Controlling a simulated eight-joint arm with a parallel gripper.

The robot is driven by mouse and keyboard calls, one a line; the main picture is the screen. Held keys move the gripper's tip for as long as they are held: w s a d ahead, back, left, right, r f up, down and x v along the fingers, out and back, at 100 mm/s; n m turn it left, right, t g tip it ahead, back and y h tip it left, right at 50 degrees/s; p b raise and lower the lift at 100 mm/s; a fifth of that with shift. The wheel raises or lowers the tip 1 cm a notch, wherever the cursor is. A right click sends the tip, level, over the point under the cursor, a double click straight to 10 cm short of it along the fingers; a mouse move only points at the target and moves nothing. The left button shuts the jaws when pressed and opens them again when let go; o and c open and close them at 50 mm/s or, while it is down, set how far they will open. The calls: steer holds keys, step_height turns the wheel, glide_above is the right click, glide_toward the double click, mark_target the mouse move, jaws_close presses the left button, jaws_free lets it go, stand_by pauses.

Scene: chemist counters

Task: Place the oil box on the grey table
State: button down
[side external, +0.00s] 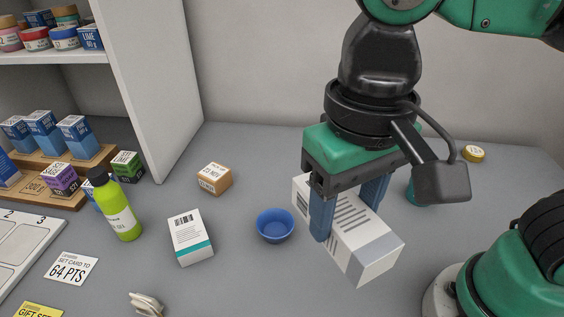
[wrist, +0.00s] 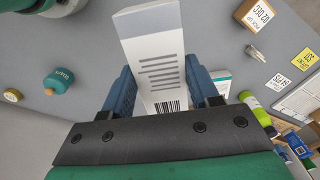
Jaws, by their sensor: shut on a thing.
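My gripper (side external: 348,220) is shut on a long white box (side external: 372,246) with printed dark lines and a grey end band. Its fingers press on the two long sides. The wrist view shows the white box (wrist: 158,62) between both blue fingers, with a barcode near the palm. I cannot read a name on it, so I cannot confirm that it is the oil box. The box is tilted in the side view and appears held above the grey table (side external: 245,285); its underside is hidden.
A blue bowl (side external: 275,226) is left of the held box. Farther left are a white-and-teal box (side external: 190,235), a brown box (side external: 215,179) and a green bottle (side external: 119,210). A yellow-lidded jar (side external: 473,153) stands at the back right.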

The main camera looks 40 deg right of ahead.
steer(key=shift+r, duration=0.45)
steer(key=shift+w+d+r, duration=0.1)
steer(key=shift+w+r, duration=0.1)
steer(key=shift+w, duration=0.1)
steer(key=w+d+f+n, duration=0.2)
steer(key=w+d+f, duration=0.1)
steer(key=w+d, duration=1.2)
steer(key=shift+w, duration=1.2)
steer(key=shift+f, duration=0.1)
